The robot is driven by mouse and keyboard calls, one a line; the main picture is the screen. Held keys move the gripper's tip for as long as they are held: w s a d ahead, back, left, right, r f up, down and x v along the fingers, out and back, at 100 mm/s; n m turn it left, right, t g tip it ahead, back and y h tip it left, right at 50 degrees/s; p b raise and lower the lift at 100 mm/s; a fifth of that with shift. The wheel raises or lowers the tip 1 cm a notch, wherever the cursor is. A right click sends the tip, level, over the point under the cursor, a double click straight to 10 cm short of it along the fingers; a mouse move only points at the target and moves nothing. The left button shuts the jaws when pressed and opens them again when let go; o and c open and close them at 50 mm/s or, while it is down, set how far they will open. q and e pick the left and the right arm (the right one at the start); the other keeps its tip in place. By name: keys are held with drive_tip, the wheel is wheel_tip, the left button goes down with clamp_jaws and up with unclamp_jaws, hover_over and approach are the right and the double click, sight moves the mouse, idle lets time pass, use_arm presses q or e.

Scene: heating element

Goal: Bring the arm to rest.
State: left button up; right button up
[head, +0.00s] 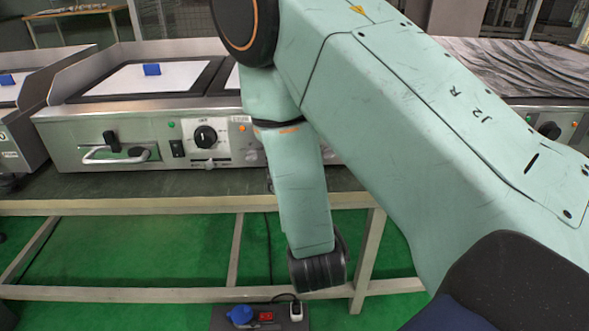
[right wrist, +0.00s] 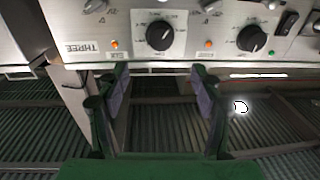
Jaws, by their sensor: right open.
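My right arm (head: 400,120) fills the middle and right of the head view, in front of the heating appliances. Its forearm (head: 302,190) hangs down and ends in a black joint (head: 318,268); no fingers show there. In the right wrist view my right gripper (right wrist: 158,80) is open, its two fingers apart with nothing between them. Its fingertips point towards the lower edge of a control panel (right wrist: 200,40) with black knobs; I cannot tell the distance. My left gripper is in neither view.
A steel heating appliance (head: 80,140) with a knob and handle stands on a dark-topped bench (head: 120,184). A blue block (head: 152,69) sits on its white top sheet. Below are bench rails (head: 120,207), green floor (head: 130,260) and a socket box (head: 222,319).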

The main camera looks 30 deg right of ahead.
idle(0.5)
drive_tip(key=s+a+f+n+g+y, duration=0.2)
drive_tip(key=s+a+f+g+y, duration=0.15)
drive_tip(key=s+f+g, duration=0.6)
drive_tip(key=s+a+f+n+g+y, duration=0.2)
drive_tip(key=s+a+f+y, duration=0.3)
drive_tip(key=f, duration=0.9)
drive_tip(key=s+f+g, duration=0.2)
drive_tip(key=s+f, duration=0.1)
drive_tip(key=s, duration=0.5)
drive_tip(key=s+f+g, duration=0.3)
drive_tip(key=s, duration=0.5)
wheel_tip(320, 180, up, 13)
drive_tip(key=p, duration=1.2)
drive_tip(key=shift+w+n+p, duration=0.35)
drive_tip(key=shift+w+n, duration=0.05)
drive_tip(key=shift+d+f, duration=0.1)
drive_tip(key=shift+f, duration=0.05)
drive_tip(key=shift+s+d, duration=0.1)
